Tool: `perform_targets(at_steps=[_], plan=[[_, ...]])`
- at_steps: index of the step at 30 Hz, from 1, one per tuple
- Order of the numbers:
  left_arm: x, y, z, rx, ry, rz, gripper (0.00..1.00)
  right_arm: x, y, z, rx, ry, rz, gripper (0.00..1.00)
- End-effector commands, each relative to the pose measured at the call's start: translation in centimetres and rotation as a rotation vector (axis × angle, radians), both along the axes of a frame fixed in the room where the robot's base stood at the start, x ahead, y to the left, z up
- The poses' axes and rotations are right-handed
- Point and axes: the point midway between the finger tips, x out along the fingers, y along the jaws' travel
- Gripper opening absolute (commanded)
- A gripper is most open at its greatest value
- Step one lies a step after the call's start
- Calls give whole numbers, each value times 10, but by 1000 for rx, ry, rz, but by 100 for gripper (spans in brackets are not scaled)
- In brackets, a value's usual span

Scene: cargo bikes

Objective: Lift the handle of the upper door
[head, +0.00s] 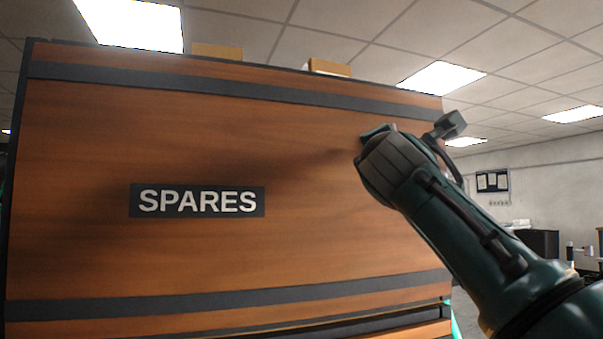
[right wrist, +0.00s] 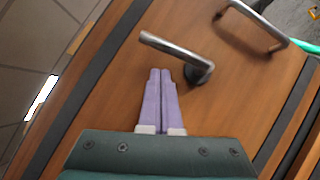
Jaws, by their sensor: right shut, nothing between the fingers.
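The wooden upper panel (head: 320,235) with dark bands fills much of the head view and carries a SPARES label (head: 197,201). A metal lever handle (right wrist: 178,52) sticks out from a wooden face in the right wrist view, with its round mount (right wrist: 199,71) at right. My right gripper (right wrist: 160,73) has its pale purple fingers together and empty, their tips just below the lever in the picture. I cannot tell whether they touch it. In the head view my right arm (head: 450,205) reaches to the panel's right side; the fingers and handle are hidden there. My left gripper is out of view.
A curved metal pull handle (right wrist: 262,25) sits beyond the lever in the right wrist view. A dark trim strip (right wrist: 285,120) runs along the right. Two boxes (head: 328,67) show on top of the cabinet. Open room lies to the right.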

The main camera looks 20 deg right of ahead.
Motion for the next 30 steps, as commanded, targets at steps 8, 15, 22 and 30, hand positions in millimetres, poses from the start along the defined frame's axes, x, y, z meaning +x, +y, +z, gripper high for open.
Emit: perform_targets(at_steps=[8, 15, 22, 30], plan=[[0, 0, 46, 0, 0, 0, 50, 0, -10, 18, 210, 8, -1, 0], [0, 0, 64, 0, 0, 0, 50, 1, -16, 20, 320, 12, 0, 0], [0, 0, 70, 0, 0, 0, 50, 1, -19, 19, 366, 13, 1, 0], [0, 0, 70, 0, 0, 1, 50, 1, -19, 18, 372, 13, 1, 0]])
